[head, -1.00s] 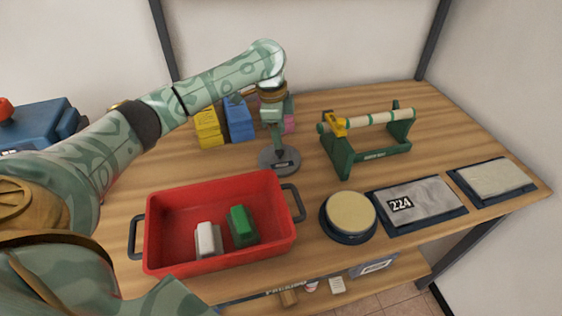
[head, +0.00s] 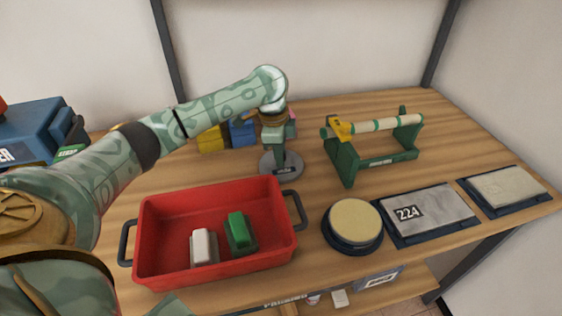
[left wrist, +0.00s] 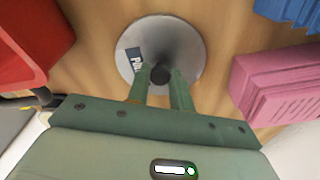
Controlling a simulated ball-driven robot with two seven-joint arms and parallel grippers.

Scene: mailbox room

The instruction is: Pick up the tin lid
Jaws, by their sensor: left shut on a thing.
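The tin lid (head: 270,168) is a round grey disc with a dark knob at its middle and a small dark label. It sits on or just above the wooden table, behind the red crate's right end; I cannot tell whether it touches the table. My left gripper (head: 281,150) points down over it. In the left wrist view the fingers (left wrist: 160,76) are shut on the dark knob of the lid (left wrist: 190,50), hiding part of it. My right gripper is not in view.
A red crate (head: 155,230) with a white and a green block inside stands in front. A green rack (head: 345,170) with a pale roller stands right. A round tan-topped pad (head: 354,222) and flat trays lie front right. Yellow, blue (head: 242,132) and pink blocks stand behind.

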